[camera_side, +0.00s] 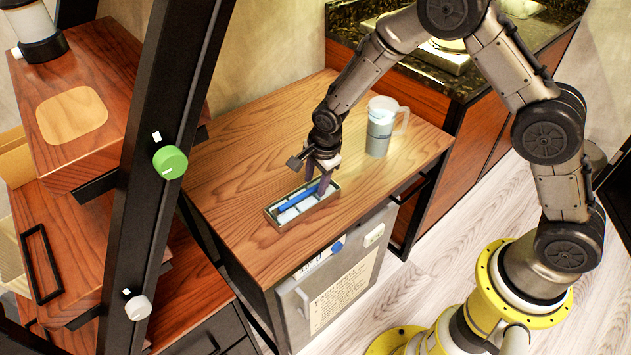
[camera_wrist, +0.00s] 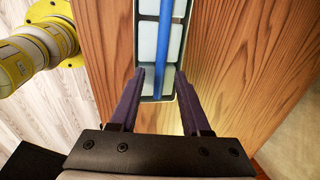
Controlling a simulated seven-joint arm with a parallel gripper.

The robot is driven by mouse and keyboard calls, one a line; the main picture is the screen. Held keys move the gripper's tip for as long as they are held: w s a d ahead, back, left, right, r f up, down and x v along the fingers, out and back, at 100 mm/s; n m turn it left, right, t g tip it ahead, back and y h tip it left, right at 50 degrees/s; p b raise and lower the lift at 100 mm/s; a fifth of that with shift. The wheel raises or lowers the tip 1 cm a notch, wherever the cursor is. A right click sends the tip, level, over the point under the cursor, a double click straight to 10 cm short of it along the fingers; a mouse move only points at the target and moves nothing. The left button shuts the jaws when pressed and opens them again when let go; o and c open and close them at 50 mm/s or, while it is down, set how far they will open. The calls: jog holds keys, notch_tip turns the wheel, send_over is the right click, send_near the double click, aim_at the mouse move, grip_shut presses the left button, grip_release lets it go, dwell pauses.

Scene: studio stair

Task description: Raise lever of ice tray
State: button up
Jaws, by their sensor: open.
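The ice tray (camera_side: 274,214) is a narrow metal-rimmed tray with white cells, lying on the wooden table top. Its lever is a long blue bar (camera_side: 297,199) that lies along the tray's middle. In the wrist view the blue lever (camera_wrist: 166,40) runs up between the white cells of the tray (camera_wrist: 145,45). My gripper (camera_side: 321,181) is over the tray's right end in the side view. In the wrist view my gripper (camera_wrist: 160,78) is open, with its dark fingers on either side of the tray's near end. I cannot tell whether the fingers touch the tray.
A pale mug (camera_side: 380,128) with a handle stands behind and right of the tray on the wooden table (camera_side: 235,165). A black post with a green knob (camera_side: 170,162) rises at the left. The table left of and behind the tray is clear.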

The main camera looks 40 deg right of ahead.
jog(key=shift+f, duration=0.4)
jog(key=shift+c, duration=0.3)
grip_shut()
dwell(0.9)
